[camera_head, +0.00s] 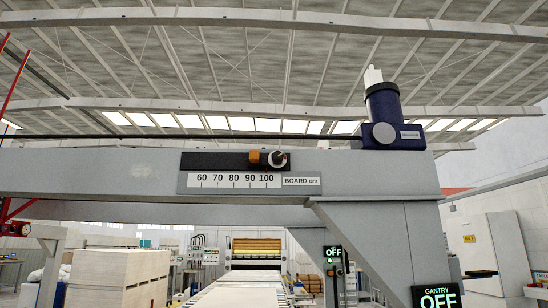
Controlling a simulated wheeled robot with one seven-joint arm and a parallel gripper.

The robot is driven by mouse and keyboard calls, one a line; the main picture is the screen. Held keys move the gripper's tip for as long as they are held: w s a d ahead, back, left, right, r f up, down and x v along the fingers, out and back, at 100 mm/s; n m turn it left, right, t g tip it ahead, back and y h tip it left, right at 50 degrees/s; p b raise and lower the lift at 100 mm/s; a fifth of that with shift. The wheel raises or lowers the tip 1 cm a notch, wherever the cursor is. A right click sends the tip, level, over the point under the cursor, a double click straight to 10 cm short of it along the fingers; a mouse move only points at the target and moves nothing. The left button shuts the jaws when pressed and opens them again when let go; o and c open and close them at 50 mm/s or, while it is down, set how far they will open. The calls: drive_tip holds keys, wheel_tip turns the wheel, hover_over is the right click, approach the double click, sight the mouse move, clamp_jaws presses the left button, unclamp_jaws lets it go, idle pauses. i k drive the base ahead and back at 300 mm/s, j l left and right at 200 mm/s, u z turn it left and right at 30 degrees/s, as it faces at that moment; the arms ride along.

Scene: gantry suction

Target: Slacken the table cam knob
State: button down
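I cannot make out a knob marked as the table cam knob. A round dark and pale knob (278,158) sits at the right end of a black slotted bar (215,161) on the grey gantry beam (90,173). Just left of it on the bar is an orange block (254,157). A sign (541,277) at the right edge starts with "TABL", the rest cut off. My gripper does not show in this view.
A dark blue motor (384,112) stands on the beam's right end. The grey gantry leg (385,240) carries a display (437,296) reading "GANTRY OFF"; another display (333,252) reads "OFF". A pale conveyor (240,290) runs away below the beam. Stacked boards (110,280) stand at left.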

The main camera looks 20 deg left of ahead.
sight(277, 156)
drive_tip(key=j+u, duration=0.3)
drive_tip(key=i+j+u, duration=0.3)
drive_tip(key=j, duration=0.15)
drive_tip(key=j+u, duration=0.3)
drive_tip(key=i+j+u, duration=0.3)
drive_tip(key=k+j, duration=0.05)
